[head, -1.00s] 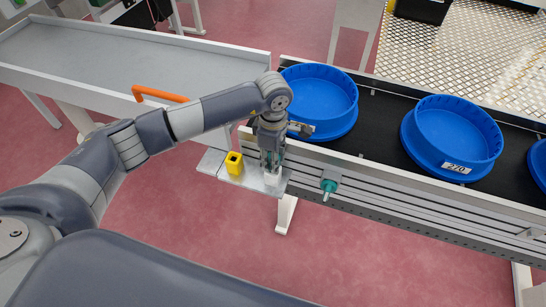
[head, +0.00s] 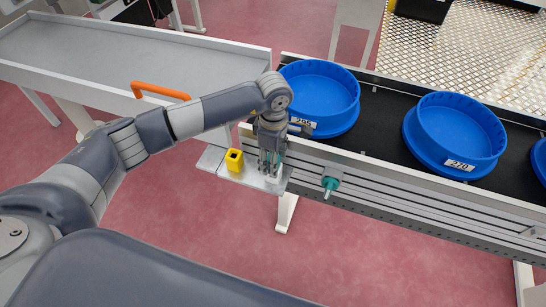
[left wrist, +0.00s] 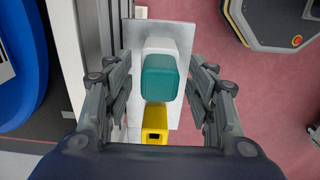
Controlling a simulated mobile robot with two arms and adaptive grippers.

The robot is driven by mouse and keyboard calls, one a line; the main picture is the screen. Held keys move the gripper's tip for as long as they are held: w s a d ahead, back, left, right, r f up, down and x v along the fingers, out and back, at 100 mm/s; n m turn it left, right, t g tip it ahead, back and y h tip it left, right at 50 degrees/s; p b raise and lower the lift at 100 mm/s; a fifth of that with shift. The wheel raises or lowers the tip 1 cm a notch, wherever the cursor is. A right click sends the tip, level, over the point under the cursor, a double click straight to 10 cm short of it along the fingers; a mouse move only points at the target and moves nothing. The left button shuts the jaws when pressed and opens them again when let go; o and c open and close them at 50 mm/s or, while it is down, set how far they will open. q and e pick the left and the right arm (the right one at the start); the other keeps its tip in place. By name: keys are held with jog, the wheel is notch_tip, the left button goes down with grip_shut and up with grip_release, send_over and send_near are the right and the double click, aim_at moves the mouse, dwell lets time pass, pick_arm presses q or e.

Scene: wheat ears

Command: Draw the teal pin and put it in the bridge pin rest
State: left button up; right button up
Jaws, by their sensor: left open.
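My left gripper (head: 271,170) points down over a small grey plate (head: 212,160) at the conveyor's side. Its fingers are open. In the left wrist view, a teal block-shaped head (left wrist: 158,77), seemingly the teal pin's, lies between the spread fingers, apart from both. A white block (left wrist: 160,46) shows just beyond and below it; whether the pin stands in it is hidden. A yellow block with a square hole (head: 234,161) stands on the plate left of the gripper; it also shows in the left wrist view (left wrist: 155,136). I cannot tell for sure which is the bridge pin rest.
Blue tubs (head: 455,135) stand on the black conveyor belt behind the plate. A teal knob with a grey stem (head: 330,184) sticks out from the conveyor side, right of the gripper. A grey table with an orange handle (head: 160,92) is at the left.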

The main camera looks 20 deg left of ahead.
pick_arm(q)
notch_tip(320, 180, up, 7)
jog(key=shift+a+r, duration=0.1)
jog(key=shift+r, duration=0.35)
pick_arm(e)
jog(key=shift+w+d, duration=0.1)
jog(key=shift+d, duration=0.25)
